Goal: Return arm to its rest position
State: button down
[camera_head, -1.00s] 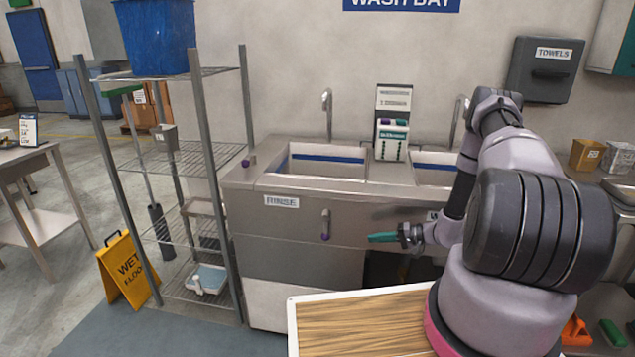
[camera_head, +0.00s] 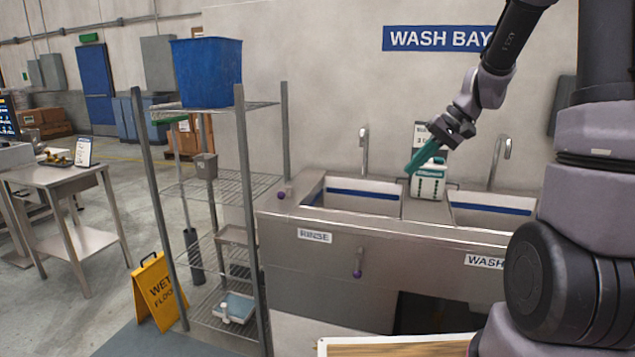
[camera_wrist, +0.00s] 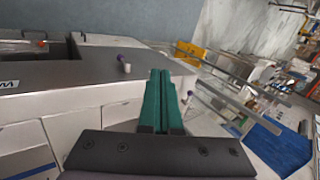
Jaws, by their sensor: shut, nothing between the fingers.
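My gripper (camera_head: 412,170) is raised in front of the wall above the sinks in the head view. Its green fingers point down and to the left, in front of the white and green container in the picture. In the wrist view the two green fingers (camera_wrist: 163,85) lie side by side, closed, with nothing between them. My arm rises on the right of the head view and bends down to the gripper.
The steel sink unit (camera_head: 300,215) has a rinse basin and a wash basin with taps. A wire shelf (camera_head: 255,185) holds a blue bin (camera_head: 207,72). A white and green container (camera_head: 431,183) stands between the basins. A yellow wet-floor sign (camera_head: 157,290) stands left.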

jog(key=s+r+m+t+h, duration=0.1)
jog(key=s+r+t+h, duration=0.1)
jog(key=s+r, duration=0.5)
jog(key=s+d+r+m+t+h, duration=0.1)
jog(key=s+r+t+h, duration=0.2)
jog(key=s+r, duration=0.4)
jog(key=s, duration=0.5)
jog(key=shift+t, duration=0.3)
jog(key=shift+w+d, duration=0.1)
